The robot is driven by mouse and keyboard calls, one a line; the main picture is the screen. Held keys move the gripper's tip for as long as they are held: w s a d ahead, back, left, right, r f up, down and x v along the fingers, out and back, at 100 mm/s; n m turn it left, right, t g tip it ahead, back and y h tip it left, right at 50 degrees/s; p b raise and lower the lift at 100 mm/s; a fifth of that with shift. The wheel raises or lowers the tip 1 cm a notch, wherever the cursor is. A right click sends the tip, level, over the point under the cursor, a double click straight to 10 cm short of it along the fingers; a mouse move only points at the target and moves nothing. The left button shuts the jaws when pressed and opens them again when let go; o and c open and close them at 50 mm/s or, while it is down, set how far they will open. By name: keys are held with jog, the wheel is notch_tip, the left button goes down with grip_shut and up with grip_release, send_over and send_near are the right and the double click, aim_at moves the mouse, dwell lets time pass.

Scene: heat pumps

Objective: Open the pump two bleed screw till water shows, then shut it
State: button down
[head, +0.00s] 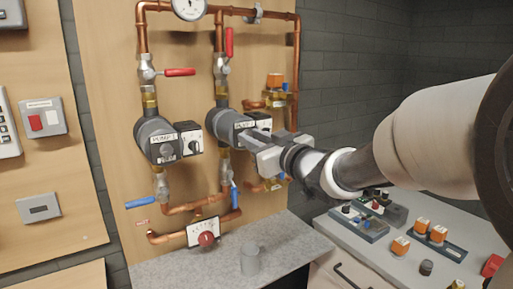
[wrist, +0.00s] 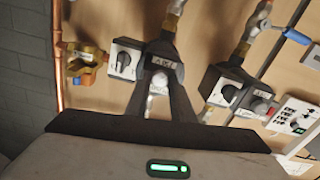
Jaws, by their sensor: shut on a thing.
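Pump two (head: 222,124) is the right-hand of two dark grey pumps on the copper pipework. Its label is partly covered by my gripper (head: 255,145), which reaches in from the right. In the wrist view the two fingers of my gripper (wrist: 158,80) come together at the middle of the pump face. They are shut on a small silvery part there, the bleed screw (wrist: 158,83), mostly hidden between the fingers. I can make out no water at it. Pump one (head: 155,138), with a white label, is to the left.
Red lever valves (head: 180,72) sit above the pumps and blue levers (head: 141,203) below. A worktop with orange-capped parts (head: 401,246) is at the right, under my arm.

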jog(key=shift+n+b, duration=4.35)
jog(key=shift+n, duration=2.05)
jog(key=shift+r, duration=0.1)
jog(key=c, duration=1.5)
grip_release()
jog(key=shift+c, duration=0.2)
jog(key=p+v, duration=0.2)
jog(key=v, duration=1.5)
jog(key=shift+p, duration=0.3)
